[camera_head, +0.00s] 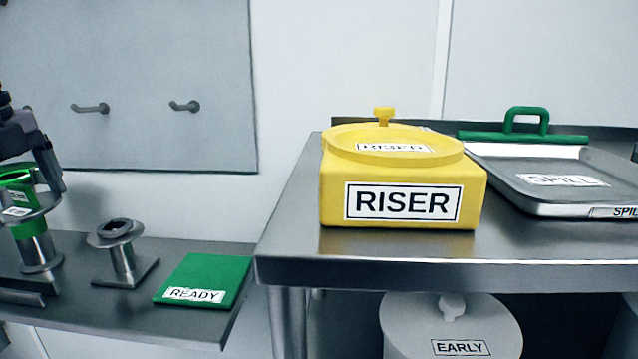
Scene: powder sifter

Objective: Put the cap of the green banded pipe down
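The green banded pipe (31,243) stands at the far left on the low steel shelf, with a green band below a wide grey flange. A green cap-like piece (14,178) is at its top, partly cut off by the left edge. I cannot tell whether it rests on the pipe or is just above it. My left gripper (42,168) comes in from the left edge at this green piece, with one dark finger beside it. The other finger is hidden or out of frame, so its grip is unclear. My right gripper is not in view.
A bare flanged pipe stub (123,262) and a green READY pad (207,281) are on the low shelf (150,312). The higher steel table (300,215) holds a yellow RISER box (335,195) and a SPILL tray (500,183). A white EARLY container (400,325) stands below.

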